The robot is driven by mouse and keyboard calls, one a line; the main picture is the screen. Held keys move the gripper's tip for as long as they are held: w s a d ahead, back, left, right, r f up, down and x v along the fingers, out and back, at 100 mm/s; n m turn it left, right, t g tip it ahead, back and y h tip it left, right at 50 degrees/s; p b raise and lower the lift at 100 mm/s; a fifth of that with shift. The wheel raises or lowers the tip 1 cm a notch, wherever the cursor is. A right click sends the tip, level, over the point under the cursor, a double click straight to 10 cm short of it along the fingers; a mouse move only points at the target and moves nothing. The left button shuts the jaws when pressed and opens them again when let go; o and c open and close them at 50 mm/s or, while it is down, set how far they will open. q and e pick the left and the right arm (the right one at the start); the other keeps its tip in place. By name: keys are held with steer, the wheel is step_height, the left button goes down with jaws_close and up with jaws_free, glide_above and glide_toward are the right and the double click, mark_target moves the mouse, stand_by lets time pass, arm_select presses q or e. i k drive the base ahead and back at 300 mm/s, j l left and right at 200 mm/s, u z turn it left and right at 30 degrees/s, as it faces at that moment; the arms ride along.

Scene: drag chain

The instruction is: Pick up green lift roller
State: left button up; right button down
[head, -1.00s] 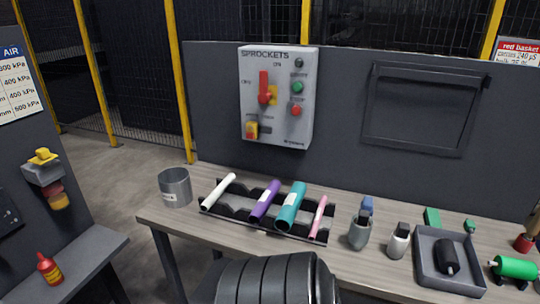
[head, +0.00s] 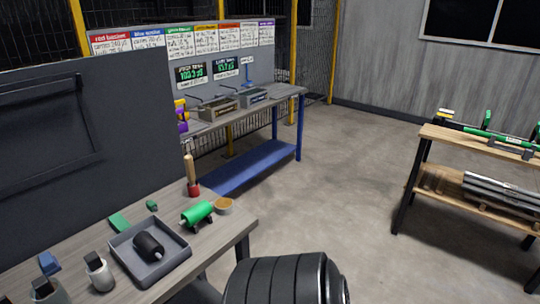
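A green roller (head: 197,214) with a short shaft stub at its end lies on its side near the right end of the grey wooden workbench (head: 62,256). It is in the head view, left of centre. No hand is at it and nothing covers it. Neither of my grippers is in view. A second rack (head: 483,141) at the far right carries long green pieces, too small to make out clearly.
Around the roller are a grey tray (head: 183,259) with a black roller (head: 148,246), a wood-handled red tool (head: 191,176) and a small round brown-topped container (head: 223,206). A blue-legged bench (head: 240,168) stands behind. The floor (head: 340,190) between bench and rack is open.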

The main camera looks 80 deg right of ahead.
mark_target(191, 217)
steer(key=z, duration=2)
